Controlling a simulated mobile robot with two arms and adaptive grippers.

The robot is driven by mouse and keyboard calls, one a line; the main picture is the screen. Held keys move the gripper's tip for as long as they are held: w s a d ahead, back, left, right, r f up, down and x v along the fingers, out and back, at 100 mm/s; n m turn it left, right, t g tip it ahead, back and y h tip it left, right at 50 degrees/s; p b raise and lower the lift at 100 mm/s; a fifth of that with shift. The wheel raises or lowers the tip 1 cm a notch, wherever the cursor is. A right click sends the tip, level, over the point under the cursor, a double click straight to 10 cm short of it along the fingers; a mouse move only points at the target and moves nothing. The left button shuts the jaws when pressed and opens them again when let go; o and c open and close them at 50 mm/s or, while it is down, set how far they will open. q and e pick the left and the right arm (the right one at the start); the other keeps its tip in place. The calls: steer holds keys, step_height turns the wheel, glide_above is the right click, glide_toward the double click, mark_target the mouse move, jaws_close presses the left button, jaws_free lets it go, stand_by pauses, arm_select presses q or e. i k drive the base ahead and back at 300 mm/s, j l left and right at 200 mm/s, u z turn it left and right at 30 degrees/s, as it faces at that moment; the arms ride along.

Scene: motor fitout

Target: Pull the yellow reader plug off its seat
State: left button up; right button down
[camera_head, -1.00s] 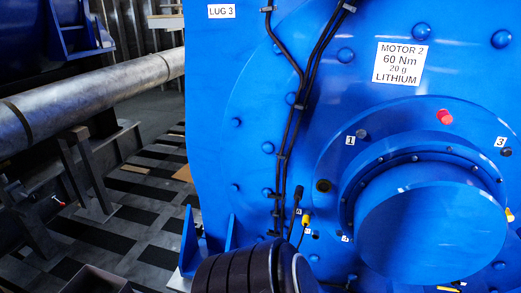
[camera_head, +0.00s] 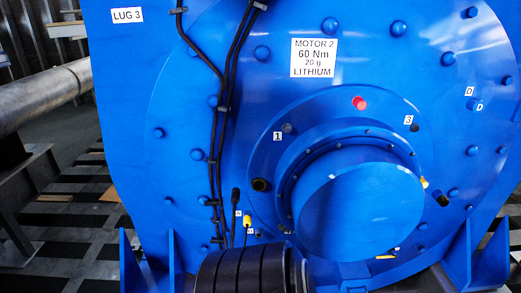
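A small yellow plug (camera_head: 247,221) with a thin dark cable sits low on the blue motor face (camera_head: 180,110), left of the round hub (camera_head: 362,210). A black plug (camera_head: 235,196) is just above and left of it, and small labels are beside them. Another small yellow part (camera_head: 424,183) shows at the hub's right side, partly hidden by the hub. I cannot tell from this view which yellow part is the reader plug, or how firmly either is seated. Neither of my grippers is in view; a dark ribbed part of my own body covers the bottom middle.
Black cables (camera_head: 227,100) run down the motor face in clips. A red knob (camera_head: 360,103), a dark port (camera_head: 261,185) and several blue bolts surround the hub. A metal pipe (camera_head: 45,95) and a stand are at the left. Blue brackets (camera_head: 133,262) stand at the motor's foot.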

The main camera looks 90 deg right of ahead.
mark_target(246, 220)
steer(key=z, duration=0.45)
steer(key=i+z, duration=0.1)
steer(key=z, duration=0.85)
steer(key=j+z, duration=0.1)
steer(key=z, duration=0.4)
steer(key=i+z, duration=0.1)
steer(key=z, duration=0.35)
steer(key=j+z, duration=0.1)
steer(key=z, duration=0.35)
